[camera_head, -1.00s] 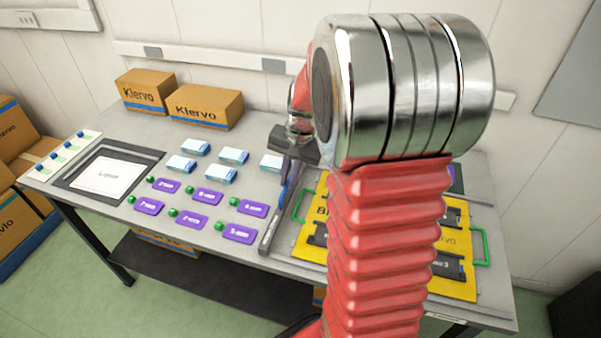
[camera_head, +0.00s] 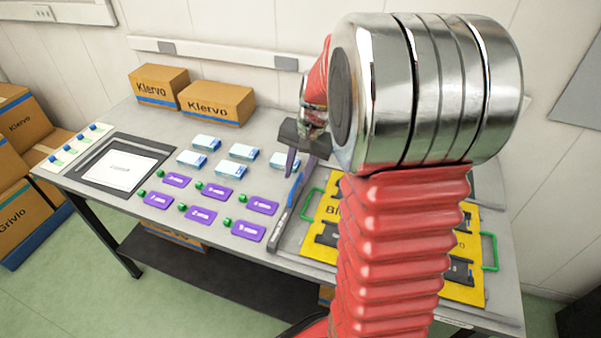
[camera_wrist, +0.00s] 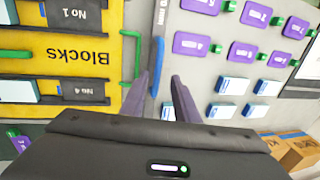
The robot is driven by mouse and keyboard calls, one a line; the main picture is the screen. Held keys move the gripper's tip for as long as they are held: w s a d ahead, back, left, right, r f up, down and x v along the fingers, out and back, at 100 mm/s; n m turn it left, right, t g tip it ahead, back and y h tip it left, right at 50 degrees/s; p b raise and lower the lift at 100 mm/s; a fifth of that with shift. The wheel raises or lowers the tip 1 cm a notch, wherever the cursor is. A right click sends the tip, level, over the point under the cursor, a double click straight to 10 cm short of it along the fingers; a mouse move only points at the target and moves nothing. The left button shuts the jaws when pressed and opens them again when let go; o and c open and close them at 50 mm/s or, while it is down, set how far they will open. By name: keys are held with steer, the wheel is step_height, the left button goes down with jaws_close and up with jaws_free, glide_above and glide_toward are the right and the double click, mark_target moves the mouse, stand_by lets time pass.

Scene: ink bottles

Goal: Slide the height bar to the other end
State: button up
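A long grey rail (camera_head: 277,220) lies on the table between the purple labels and the yellow board, with a narrow blue bar (camera_head: 296,187) along it. I take this blue bar to be the height bar; no label on it is readable. In the wrist view the blue bar (camera_wrist: 158,58) shows between the tips of my gripper (camera_wrist: 160,76). The two purple-grey fingers are apart, and I see no contact with the bar. In the head view my gripper (camera_head: 292,162) is over the rail's far part, partly hidden by my arm.
The yellow board (camera_head: 320,232) with green handles is right of the rail. Purple labels (camera_head: 248,230) with green knobs and blue-white blocks (camera_head: 243,151) are left. A black-framed panel (camera_head: 147,146) is farther left. Klervo boxes (camera_head: 217,104) stand at the back.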

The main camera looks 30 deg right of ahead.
step_height(320, 180, up, 12)
steer(key=s+d, duration=0.1)
steer(key=s, duration=0.1)
steer(key=shift+d, duration=0.25)
steer(key=shift+w, duration=0.1)
stand_by(0.4)
steer(key=s+a+n+t, duration=0.2)
steer(key=s+a+n, duration=0.3)
steer(key=a, duration=0.5)
steer(key=s+a+n+t+h, duration=0.1)
steer(key=s+a+n, duration=0.4)
steer(key=s+a, duration=0.5)
steer(key=shift+n+t, duration=0.4)
steer(key=shift+s+r, duration=0.1)
